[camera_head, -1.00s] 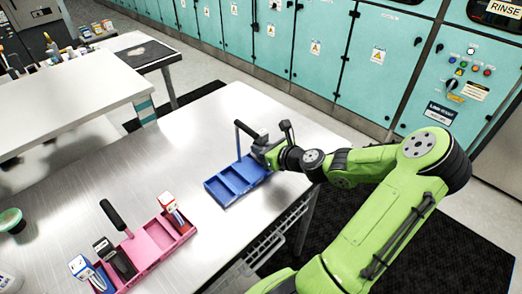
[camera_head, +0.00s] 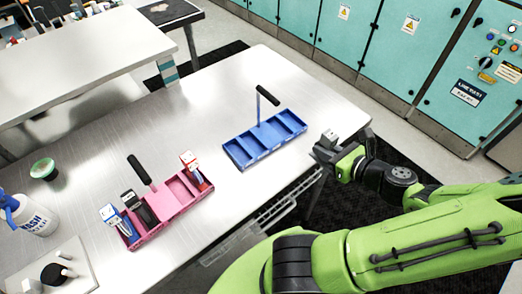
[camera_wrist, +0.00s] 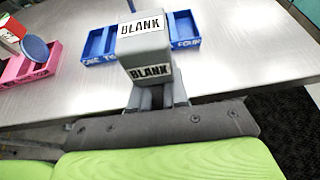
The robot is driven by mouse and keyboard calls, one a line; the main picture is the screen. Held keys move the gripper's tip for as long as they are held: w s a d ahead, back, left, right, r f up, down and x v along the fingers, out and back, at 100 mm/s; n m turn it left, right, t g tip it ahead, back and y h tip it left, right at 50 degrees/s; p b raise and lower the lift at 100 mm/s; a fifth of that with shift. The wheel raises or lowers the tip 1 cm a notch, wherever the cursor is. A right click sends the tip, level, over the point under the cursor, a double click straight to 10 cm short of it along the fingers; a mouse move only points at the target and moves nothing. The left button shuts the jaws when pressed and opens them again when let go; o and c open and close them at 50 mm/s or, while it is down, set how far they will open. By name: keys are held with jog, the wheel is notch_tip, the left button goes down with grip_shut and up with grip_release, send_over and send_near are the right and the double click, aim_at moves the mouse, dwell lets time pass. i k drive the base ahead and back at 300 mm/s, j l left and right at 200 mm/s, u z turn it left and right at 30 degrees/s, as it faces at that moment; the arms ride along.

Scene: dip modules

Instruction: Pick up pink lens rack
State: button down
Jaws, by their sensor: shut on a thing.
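The pink lens rack (camera_head: 163,206) stands on the steel table, left of centre in the head view, with a black handle (camera_head: 139,169) rising from it. It holds a red-and-white box (camera_head: 194,172) at its right end, and a dark item and a blue-and-white box at its left end. Its end also shows at the left of the wrist view (camera_wrist: 25,70). My gripper (camera_head: 332,147) is just off the table's right edge, well right of the pink rack. It is shut on a grey block labelled BLANK (camera_wrist: 149,47).
An empty-looking blue rack (camera_head: 268,149) with a tall handle stands between my gripper and the pink rack. A wash bottle (camera_head: 36,217), a green-topped dish (camera_head: 44,169) and a pale tray (camera_head: 50,275) are at the left. The table behind the racks is clear.

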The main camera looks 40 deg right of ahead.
aim_at(181, 192)
jog(key=j, duration=1.75)
